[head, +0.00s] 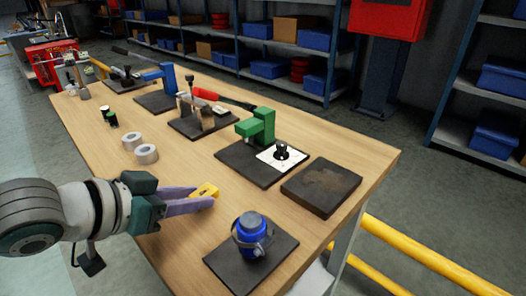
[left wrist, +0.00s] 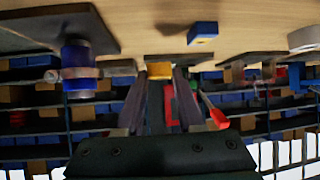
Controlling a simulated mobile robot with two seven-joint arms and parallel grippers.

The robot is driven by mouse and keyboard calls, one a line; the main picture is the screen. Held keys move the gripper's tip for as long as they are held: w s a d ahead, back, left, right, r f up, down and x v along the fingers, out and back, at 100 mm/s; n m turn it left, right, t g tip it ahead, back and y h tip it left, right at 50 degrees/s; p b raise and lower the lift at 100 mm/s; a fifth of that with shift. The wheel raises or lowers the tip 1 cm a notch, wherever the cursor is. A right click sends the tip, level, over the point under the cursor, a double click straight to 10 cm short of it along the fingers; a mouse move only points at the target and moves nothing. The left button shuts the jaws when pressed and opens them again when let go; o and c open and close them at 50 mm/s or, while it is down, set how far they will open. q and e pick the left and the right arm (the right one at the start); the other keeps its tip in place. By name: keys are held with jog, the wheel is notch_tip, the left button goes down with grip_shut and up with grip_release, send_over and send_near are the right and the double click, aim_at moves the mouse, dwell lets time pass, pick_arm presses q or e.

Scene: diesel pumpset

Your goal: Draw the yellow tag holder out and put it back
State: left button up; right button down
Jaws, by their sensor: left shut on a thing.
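The yellow tag holder (head: 206,190) is between the purple fingertips of my left gripper (head: 195,200), over the near left part of the wooden table. My left gripper is shut on it. The left wrist view shows the yellow tag holder (left wrist: 160,70) at the ends of the two dark fingers, and my left gripper (left wrist: 160,82) around it. I cannot tell exactly how high it is above the table. My right gripper is in neither view.
A blue cylindrical part (head: 252,232) stands on a dark plate at the near right. Two grey tape rolls (head: 146,154) lie behind the gripper. A green fixture (head: 258,126) and a dark block (head: 322,187) stand farther right. Yellow rails (head: 430,258) run beyond the table.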

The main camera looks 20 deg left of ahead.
aim_at(198, 227)
pick_arm(q)
jog(key=shift+w+a, duration=0.15)
jog(key=shift+r, duration=0.1)
jog(key=shift+f+b, duration=1.6)
jog(key=shift+f, duration=0.8)
jog(key=shift+f, duration=0.2)
jog(key=o, duration=1.1)
